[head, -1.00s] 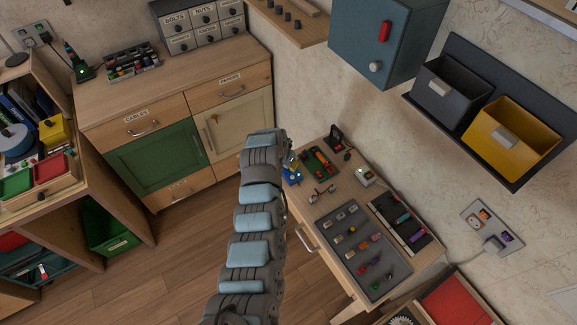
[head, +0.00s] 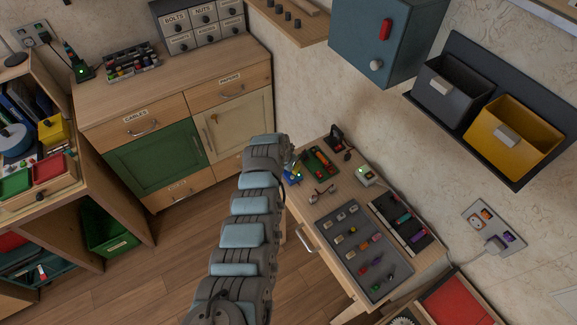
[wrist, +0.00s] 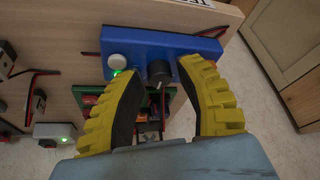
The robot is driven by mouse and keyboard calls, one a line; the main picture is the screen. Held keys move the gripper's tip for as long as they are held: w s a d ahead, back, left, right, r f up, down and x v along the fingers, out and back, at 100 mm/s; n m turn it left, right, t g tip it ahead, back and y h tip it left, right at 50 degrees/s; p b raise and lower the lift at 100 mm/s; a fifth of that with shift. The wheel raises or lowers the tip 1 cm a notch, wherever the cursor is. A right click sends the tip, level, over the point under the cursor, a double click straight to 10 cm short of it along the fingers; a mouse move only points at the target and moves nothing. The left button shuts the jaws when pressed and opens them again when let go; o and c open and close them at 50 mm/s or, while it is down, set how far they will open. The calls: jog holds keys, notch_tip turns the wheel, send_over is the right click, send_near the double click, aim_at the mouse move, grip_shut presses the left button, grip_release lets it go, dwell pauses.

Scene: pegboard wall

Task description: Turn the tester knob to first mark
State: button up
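The tester is a blue box (wrist: 180,48) on the wooden bench, with a white round button (wrist: 120,62), a lit green light and a black knob (wrist: 159,72). In the head view the tester (head: 293,178) is a small blue patch, partly hidden by my arm. My gripper (wrist: 158,72) has thick yellow ribbed fingers and is open. One fingertip is left of the knob and one is right of it, with gaps visible on both sides. The mark the knob points at cannot be made out.
A green tray with red and orange pieces (head: 321,162) lies close to the tester. A small white box with a green light (wrist: 54,132) stands nearby. A grey mat with several small parts (head: 378,290) covers the bench front. A teal wall cabinet (head: 355,45) hangs above.

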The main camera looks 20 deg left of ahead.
grip_shut()
